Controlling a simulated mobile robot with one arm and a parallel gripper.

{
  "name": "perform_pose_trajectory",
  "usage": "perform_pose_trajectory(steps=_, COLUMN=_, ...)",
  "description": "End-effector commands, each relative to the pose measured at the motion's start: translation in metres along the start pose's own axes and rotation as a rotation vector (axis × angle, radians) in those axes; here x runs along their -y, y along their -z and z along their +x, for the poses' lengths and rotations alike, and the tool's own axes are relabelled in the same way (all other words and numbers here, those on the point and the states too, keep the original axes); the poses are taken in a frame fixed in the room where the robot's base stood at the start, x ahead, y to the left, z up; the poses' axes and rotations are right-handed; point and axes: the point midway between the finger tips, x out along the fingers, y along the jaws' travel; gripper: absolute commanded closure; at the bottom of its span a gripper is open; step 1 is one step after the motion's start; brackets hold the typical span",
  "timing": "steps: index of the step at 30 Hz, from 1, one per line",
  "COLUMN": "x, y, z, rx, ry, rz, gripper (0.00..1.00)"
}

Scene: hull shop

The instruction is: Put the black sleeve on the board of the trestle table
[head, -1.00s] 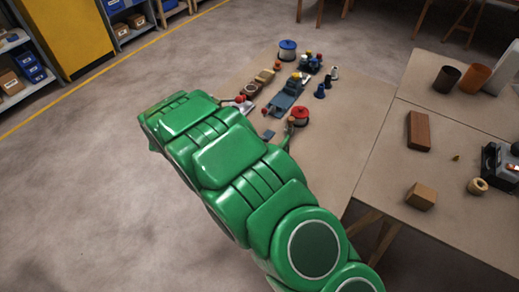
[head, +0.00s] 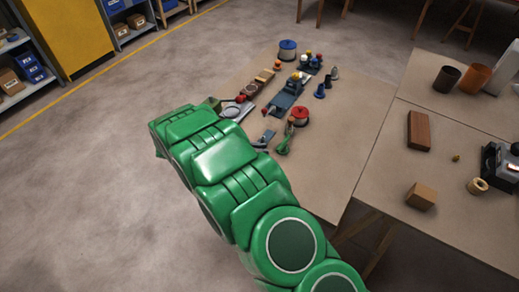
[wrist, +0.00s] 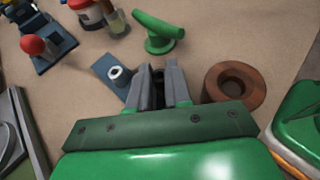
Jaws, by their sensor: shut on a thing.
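My gripper (wrist: 161,75) shows in the wrist view, its two grey fingers close together. A dark thing (wrist: 158,77) sits between them, mostly hidden; it looks like the black sleeve. In the head view my green arm hides the gripper and what it holds. The trestle table (head: 391,189) stands at the right, a beige board on wooden legs. The gripper is over the other beige surface (head: 335,150) to its left, apart from the trestle table. In the wrist view a brown ring (wrist: 249,93) lies just right of the fingers.
The wrist view shows a green curved handle (wrist: 158,42) ahead and a blue-grey plate (wrist: 108,68) at left. A red-topped spool (head: 300,117) and several small parts share that surface.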

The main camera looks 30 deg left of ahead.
Motion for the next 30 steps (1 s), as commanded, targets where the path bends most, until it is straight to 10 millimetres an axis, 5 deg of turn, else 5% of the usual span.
perform_pose_trajectory(steps=6, x=0.0, y=0.003, z=0.001, rx=0.001, ry=0.0, rz=-0.001, gripper=1.0)
perform_pose_trajectory(steps=7, x=0.0, y=0.003, z=0.001, rx=0.0, ry=0.0, rz=-0.001, gripper=0.79)
perform_pose_trajectory(steps=12, x=0.0, y=0.002, z=0.001, rx=0.0, ry=0.0, rz=0.0, gripper=0.57)
perform_pose_trajectory(steps=23, x=-0.001, y=-0.001, z=-0.002, rx=-0.001, ry=-0.002, rz=0.001, gripper=0.57)
perform_pose_trajectory(steps=30, x=-0.001, y=0.0, z=-0.032, rx=0.001, ry=-0.003, rz=0.0, gripper=0.57)
